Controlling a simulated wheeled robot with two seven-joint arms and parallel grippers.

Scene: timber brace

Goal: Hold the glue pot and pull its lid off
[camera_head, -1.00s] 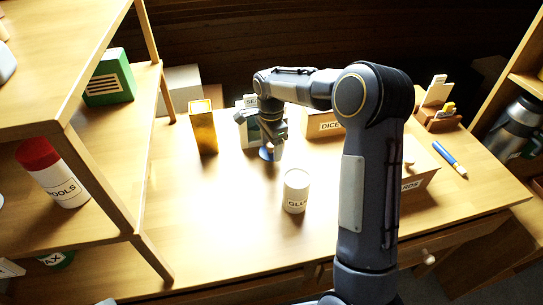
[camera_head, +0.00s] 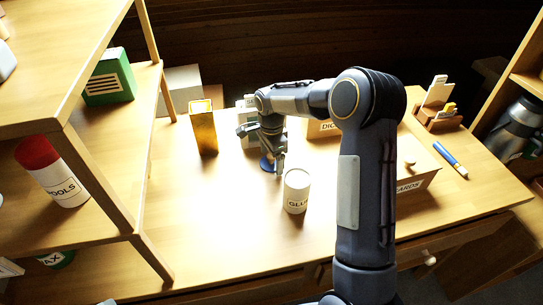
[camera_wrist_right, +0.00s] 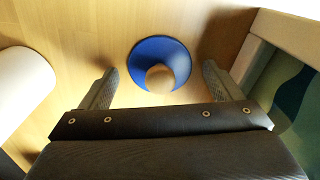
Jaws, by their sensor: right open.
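The white glue pot (camera_head: 296,192), labelled GLUE, stands upright on the desk with a pale top. Its pale side also shows at the left of the right wrist view (camera_wrist_right: 20,85). A blue disc with a round wooden knob (camera_wrist_right: 150,55) lies on the desk behind the pot, apart from it; in the head view it is partly hidden by my gripper (camera_head: 266,165). My right gripper (camera_wrist_right: 160,70) is open and empty, with its fingers on either side of the blue disc's knob. In the head view it hangs just behind and left of the pot. My left gripper is not in view.
A DICE box (camera_head: 322,127) and a CARDS box (camera_head: 418,170) stand right. The desk's front left is clear.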

